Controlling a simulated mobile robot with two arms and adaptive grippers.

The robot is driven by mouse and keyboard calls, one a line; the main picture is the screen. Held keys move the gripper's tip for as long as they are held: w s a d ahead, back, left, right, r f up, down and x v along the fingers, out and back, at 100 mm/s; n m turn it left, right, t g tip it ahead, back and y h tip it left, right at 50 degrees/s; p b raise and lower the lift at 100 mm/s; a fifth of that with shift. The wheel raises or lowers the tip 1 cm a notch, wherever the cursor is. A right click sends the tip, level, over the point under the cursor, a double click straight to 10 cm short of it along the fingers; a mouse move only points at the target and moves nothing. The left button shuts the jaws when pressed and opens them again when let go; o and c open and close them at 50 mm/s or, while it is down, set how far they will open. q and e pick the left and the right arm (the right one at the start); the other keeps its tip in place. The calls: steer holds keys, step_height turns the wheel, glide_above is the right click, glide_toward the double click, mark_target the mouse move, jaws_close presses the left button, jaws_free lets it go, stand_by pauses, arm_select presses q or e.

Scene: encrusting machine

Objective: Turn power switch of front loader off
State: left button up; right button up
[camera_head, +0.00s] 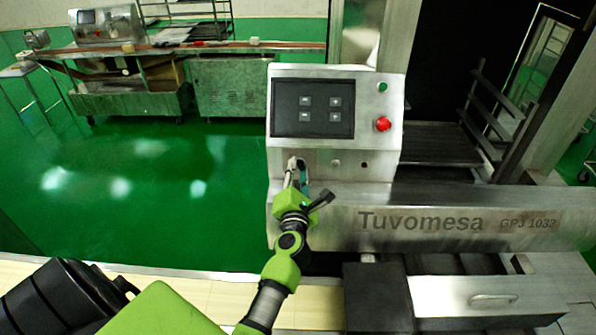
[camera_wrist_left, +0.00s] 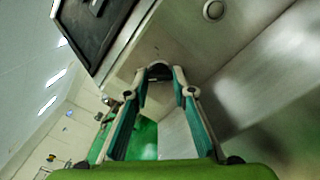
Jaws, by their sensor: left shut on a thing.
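The front loader is the steel machine (camera_head: 420,215) marked Tuvomesa, with an upright control panel (camera_head: 285,148). My left gripper (camera_head: 296,163) is at the lower left of this panel, below the black screen, and hides the spot it touches. In the left wrist view the gripper (camera_wrist_left: 159,78) has its two fingertips on either side of a small dark knob (camera_wrist_left: 159,70) on the steel face, which looks like the power switch. The gripper is shut on it. Which way the switch is turned cannot be told. My right gripper is not in view.
The panel carries a black screen (camera_head: 313,108), a green button (camera_head: 382,87), a red button (camera_head: 382,124) and small round fittings (camera_head: 363,164). A steel drawer (camera_head: 487,298) is at the lower right. Green floor (camera_head: 150,190) lies open at left; another machine (camera_head: 105,25) stands behind.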

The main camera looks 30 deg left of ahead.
arm_select(q)
steer(key=shift+f+n, duration=0.1)
steer(key=shift+n, duration=0.3)
steer(key=o, duration=1.1)
step_height(320, 180, up, 10)
steer(key=shift+w, duration=0.1)
stand_by(0.4)
